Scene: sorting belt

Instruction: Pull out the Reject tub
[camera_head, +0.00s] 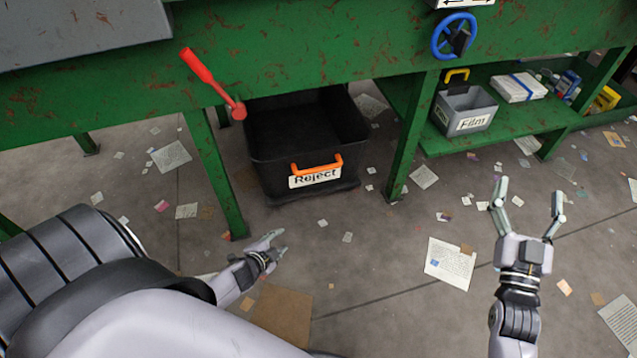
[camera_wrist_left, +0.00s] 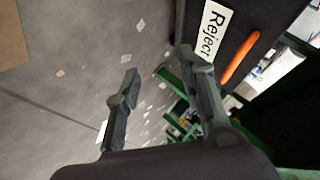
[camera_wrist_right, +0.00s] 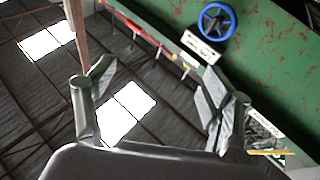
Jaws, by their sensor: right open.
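The black Reject tub (camera_head: 262,165) sits on the floor under the green bench, between two of its legs. Its front carries an orange handle (camera_head: 317,164) and a white "Reject" label (camera_head: 315,178). My left gripper (camera_head: 280,238) is low in front of the tub, apart from it. In the left wrist view its fingers (camera_wrist_left: 157,66) are spread and empty, with the label (camera_wrist_left: 212,30) and orange handle (camera_wrist_left: 240,57) beyond the right finger. My right gripper (camera_head: 529,190) is open and empty, off to the right of the tub.
A green bench leg (camera_head: 215,170) stands left of the tub and another (camera_head: 408,140) right of it. A red lever (camera_head: 212,82) hangs above. A grey Film bin (camera_head: 465,108) sits on the lower shelf. Paper scraps litter the otherwise open floor.

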